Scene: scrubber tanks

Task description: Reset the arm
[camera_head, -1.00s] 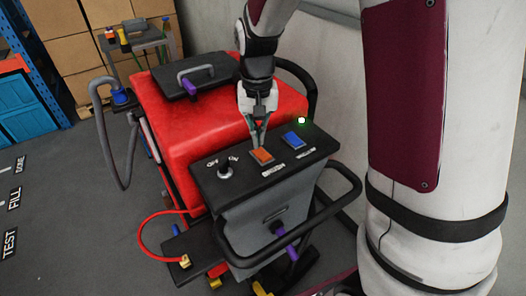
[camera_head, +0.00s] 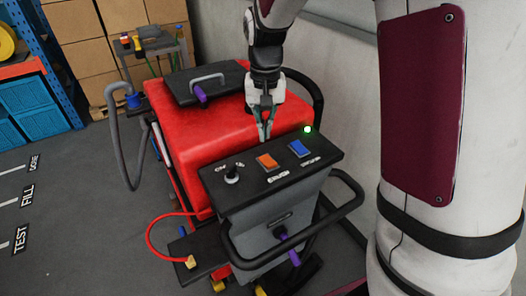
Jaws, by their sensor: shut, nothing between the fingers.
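My gripper (camera_head: 264,138) is shut and empty, pointing down. It shows just behind the orange button (camera_head: 267,161) on the black control panel (camera_head: 213,181) of the red scrubber. I cannot tell its exact height above the panel, but no contact shows. My arm (camera_head: 267,55) reaches down to it from the top of the picture. A blue button (camera_head: 299,148) sits to the right of the orange one, and a black knob (camera_head: 231,174) to its left. A green light (camera_head: 307,129) glows at the panel's back right corner.
The red scrubber tank (camera_head: 190,128) has a black lid (camera_head: 175,88) with a grey handle. A black rail (camera_head: 352,207) curves around the panel. A small cart (camera_head: 155,45) and cardboard boxes (camera_head: 85,65) stand behind. Grey floor (camera_head: 90,200) with labels lies open at the left.

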